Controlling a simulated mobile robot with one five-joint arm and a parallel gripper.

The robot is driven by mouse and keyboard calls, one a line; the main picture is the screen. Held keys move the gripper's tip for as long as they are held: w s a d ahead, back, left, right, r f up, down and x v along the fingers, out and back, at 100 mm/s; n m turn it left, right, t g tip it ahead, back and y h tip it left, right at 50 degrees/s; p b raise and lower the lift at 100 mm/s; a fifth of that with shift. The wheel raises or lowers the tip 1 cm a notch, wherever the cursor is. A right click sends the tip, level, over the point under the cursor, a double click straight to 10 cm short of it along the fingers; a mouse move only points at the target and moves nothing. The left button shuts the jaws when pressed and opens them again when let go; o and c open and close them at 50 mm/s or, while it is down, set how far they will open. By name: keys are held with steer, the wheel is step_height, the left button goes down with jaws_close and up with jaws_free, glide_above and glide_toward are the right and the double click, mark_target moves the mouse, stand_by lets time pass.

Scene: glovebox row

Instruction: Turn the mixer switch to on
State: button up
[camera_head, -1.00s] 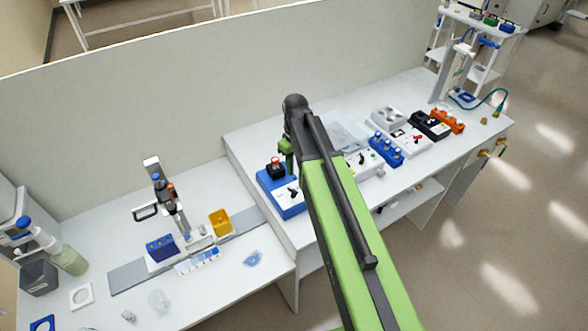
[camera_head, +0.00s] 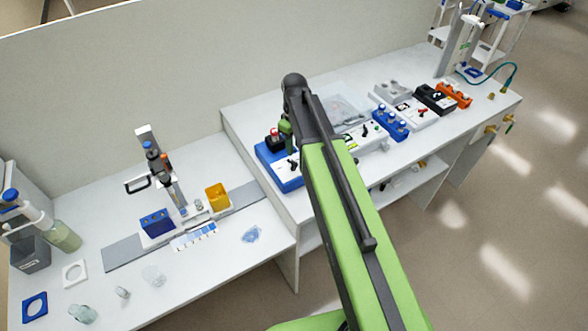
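A blue device (camera_head: 282,177) with a white top plate stands on the raised bench, left of my arm. It carries a small black switch (camera_head: 292,165) and a black block with a red top (camera_head: 274,138). This looks like the mixer, but I can read no label. My gripper (camera_head: 287,131) hangs from the black wrist above the back of this device, beside the red-topped block. Its green fingers are small and partly hidden by the wrist, so I cannot see their gap or any contact.
A white box with small switches (camera_head: 366,136), blue knobbed blocks (camera_head: 390,122) and an orange block (camera_head: 453,95) line the bench to the right. A wall (camera_head: 200,70) runs behind.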

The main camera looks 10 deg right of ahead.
mark_target(294, 162)
step_height(294, 162, down, 8)
steer(key=b, duration=0.6)
steer(key=shift+r, duration=0.25)
jaws_close()
